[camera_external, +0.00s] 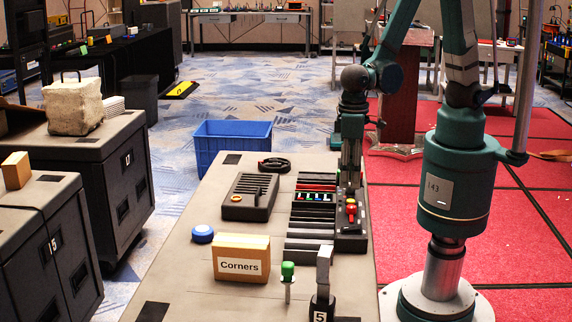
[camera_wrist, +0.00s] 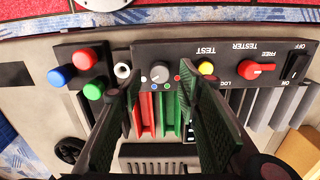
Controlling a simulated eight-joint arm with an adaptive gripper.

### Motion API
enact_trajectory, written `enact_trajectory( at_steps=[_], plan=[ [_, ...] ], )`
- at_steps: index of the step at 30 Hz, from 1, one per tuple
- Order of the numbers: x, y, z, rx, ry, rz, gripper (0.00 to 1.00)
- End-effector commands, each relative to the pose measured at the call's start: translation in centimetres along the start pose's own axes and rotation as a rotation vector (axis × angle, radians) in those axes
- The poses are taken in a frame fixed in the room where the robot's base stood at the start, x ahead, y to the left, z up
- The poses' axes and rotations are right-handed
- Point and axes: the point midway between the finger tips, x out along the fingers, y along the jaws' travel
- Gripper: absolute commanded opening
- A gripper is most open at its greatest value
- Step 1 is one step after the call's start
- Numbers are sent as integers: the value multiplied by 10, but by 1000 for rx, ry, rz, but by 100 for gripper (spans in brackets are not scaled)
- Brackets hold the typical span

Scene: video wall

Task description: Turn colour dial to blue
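The colour dial (camera_wrist: 160,73) is a small grey round knob on a dark panel (camera_wrist: 222,58) in the wrist view. Small coloured dots, including blue ones, lie around it. I cannot tell exactly where its pointer is set. My gripper (camera_wrist: 158,84) is open, with a dark green-padded finger on each side of the dial in the picture. No contact with the knob is visible. In the external view my gripper (camera_external: 350,178) points down over the far end of the panel (camera_external: 350,236), and the dial is hidden there.
A yellow button (camera_wrist: 206,68) and a red switch knob (camera_wrist: 258,68) sit right of the dial. A white socket (camera_wrist: 122,71) and blue, red and green buttons (camera_wrist: 86,59) are on the left.

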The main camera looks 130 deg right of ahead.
Motion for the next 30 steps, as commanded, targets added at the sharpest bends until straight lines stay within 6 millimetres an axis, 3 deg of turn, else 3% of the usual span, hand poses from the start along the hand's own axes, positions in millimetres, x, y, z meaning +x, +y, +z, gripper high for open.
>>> enact_trajectory(
  at_steps=[9,21,27,30],
  plan=[
    [21,0,0,0,0,0,34],
    [23,0,0,0,0,0,34],
    [23,0,0,0,0,0,7],
    [23,0,0,0,0,0,7]
  ],
)
